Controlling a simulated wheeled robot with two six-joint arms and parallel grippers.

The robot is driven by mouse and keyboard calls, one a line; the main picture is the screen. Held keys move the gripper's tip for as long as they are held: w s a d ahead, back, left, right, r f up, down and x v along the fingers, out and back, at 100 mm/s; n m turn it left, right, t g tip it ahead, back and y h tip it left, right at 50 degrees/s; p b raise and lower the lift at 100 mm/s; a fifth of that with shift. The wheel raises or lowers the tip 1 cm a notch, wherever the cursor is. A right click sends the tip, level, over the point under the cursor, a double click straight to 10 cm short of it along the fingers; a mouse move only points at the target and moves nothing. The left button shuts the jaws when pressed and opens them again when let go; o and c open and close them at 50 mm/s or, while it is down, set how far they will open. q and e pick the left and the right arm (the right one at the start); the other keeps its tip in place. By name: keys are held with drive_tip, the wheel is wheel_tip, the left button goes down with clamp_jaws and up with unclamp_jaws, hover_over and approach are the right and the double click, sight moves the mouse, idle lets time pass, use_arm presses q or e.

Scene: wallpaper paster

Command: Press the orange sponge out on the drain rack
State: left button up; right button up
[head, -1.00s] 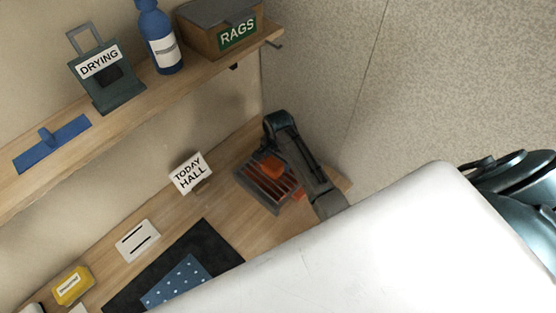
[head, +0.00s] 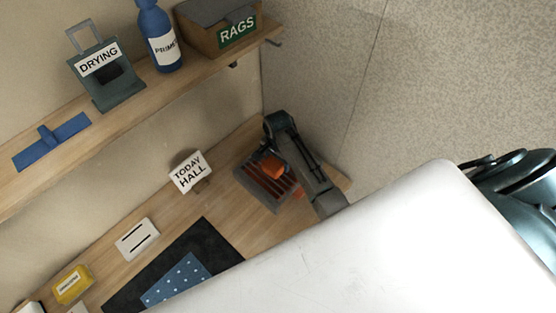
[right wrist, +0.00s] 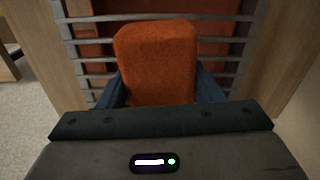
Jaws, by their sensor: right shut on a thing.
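The orange sponge (right wrist: 155,62) stands between the two fingers of my right gripper (right wrist: 160,92) in the right wrist view. The gripper is shut on it. Behind the sponge are the grey bars of the drain rack (right wrist: 82,50), with an orange-red surface showing between them. In the head view the sponge (head: 272,166) is over the rack (head: 262,197), below my right gripper (head: 274,152). I cannot tell whether the sponge touches the bars. My left gripper is not in view.
A "TODAY HALL" sign (head: 190,172) stands left of the rack. A black mat (head: 217,244) with a blue dotted sheet (head: 180,280), a white card (head: 137,239) and a yellow block (head: 73,284) lie farther left. A shelf (head: 130,110) runs above the bench.

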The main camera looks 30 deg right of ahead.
drive_tip(key=shift+s+f, duration=0.1)
drive_tip(key=shift+f, duration=0.05)
drive_tip(key=shift+r, duration=3.6)
